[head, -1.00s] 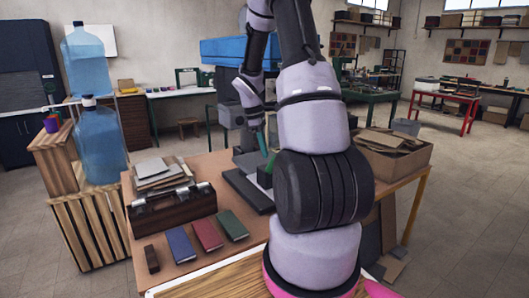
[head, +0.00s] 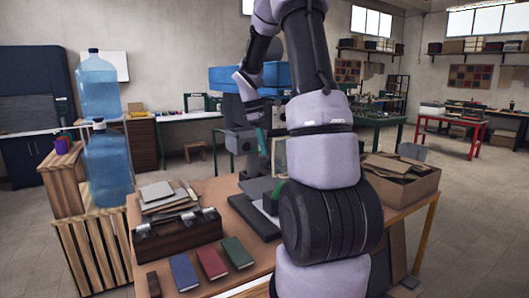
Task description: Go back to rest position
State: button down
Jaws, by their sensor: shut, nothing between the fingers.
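My arm rises through the middle of the head view, bends at the top of the picture and hangs down on the left side. My gripper (head: 260,138) is at its lower end, small and dark with a teal part, pointing down above the back of the wooden workbench (head: 222,190). It is shut and empty. Its fingertips are hard to make out against the grey machine behind. The arm hides part of the bench's right half.
On the bench are a dark toolbox (head: 177,234), a blue book (head: 184,272), a red book (head: 212,263), a green book (head: 237,253) and a cardboard box (head: 402,185). Blue water jugs (head: 108,168) stand on crates at left. Floor is open at right (head: 470,220).

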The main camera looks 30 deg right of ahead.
dwell(0.3)
jog(key=s+a+r+m+t+y, duration=0.2)
jog(key=s+a+r+m+t, duration=0.2)
jog(key=s+a+r+m, duration=0.3)
jog(key=s+a+r+m+t+y, duration=0.2)
jog(key=s+a+r+m+t, duration=0.3)
jog(key=s+a+r, duration=0.4)
jog(key=s+a+m, duration=0.1)
jog(key=s, duration=0.4)
jog(key=shift+a+m, duration=0.3)
jog(key=shift+m, duration=0.1)
dwell(0.7)
